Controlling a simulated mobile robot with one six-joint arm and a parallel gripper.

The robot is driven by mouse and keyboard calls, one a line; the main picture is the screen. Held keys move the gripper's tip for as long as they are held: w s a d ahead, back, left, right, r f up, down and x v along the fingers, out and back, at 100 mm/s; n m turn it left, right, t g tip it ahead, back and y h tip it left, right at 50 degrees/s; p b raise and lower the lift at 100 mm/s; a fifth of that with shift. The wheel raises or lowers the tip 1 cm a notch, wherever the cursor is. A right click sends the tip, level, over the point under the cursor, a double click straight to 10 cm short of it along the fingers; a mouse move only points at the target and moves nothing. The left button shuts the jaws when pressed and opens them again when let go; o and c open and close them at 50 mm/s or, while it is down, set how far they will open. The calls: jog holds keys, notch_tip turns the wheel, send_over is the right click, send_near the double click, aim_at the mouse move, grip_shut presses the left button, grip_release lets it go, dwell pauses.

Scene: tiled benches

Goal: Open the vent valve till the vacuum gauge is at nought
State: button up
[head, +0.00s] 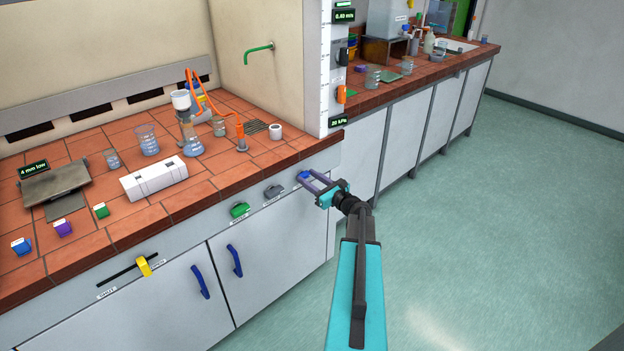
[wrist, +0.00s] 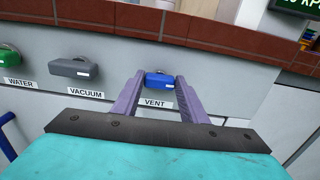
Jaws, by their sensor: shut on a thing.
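The vent valve is a blue handle (head: 303,175) on the bench front, at the right end of a row of valves. In the wrist view the blue handle (wrist: 159,81) sits above a label reading VENT. My gripper (head: 308,180) is shut on this handle, with one purple finger at each side; it also shows in the wrist view (wrist: 158,88). The handle looks about level. The vacuum gauge (head: 338,122) is a small dark display at the bench corner reading 20 kPa; it is partly cut off in the wrist view (wrist: 292,5).
Left of the vent are the grey vacuum valve (wrist: 74,68) and the green water valve (head: 239,210). A flask (head: 190,140) with a white funnel and orange tubing stands on the tiled bench. A yellow slider (head: 144,266) sits further left. The floor at right is clear.

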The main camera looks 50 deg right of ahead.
jog(key=shift+f+b, duration=0.15)
jog(key=shift+b, duration=0.35)
jog(key=n+b, duration=0.3)
jog(key=b, duration=0.2)
jog(key=shift+f, duration=0.1)
jog(key=n+b, duration=0.6)
jog(key=b, duration=0.2)
jog(key=shift+a+f+b, duration=0.1)
jog(key=shift+a+b, duration=0.05)
jog(key=shift+b, duration=0.25)
jog(key=n+b, duration=0.5)
jog(key=b, duration=0.2)
jog(key=shift+f+b, duration=0.1)
jog(key=shift+b, duration=0.25)
jog(key=n+b, duration=0.2)
jog(key=b, duration=0.1)
jog(key=shift+a+n, duration=0.1)
jog(key=shift+n, duration=0.2)
jog(key=shift+n+b, duration=0.3)
jog(key=shift+b, duration=0.2)
jog(key=shift+r, duration=0.2)
jog(key=o, duration=1)
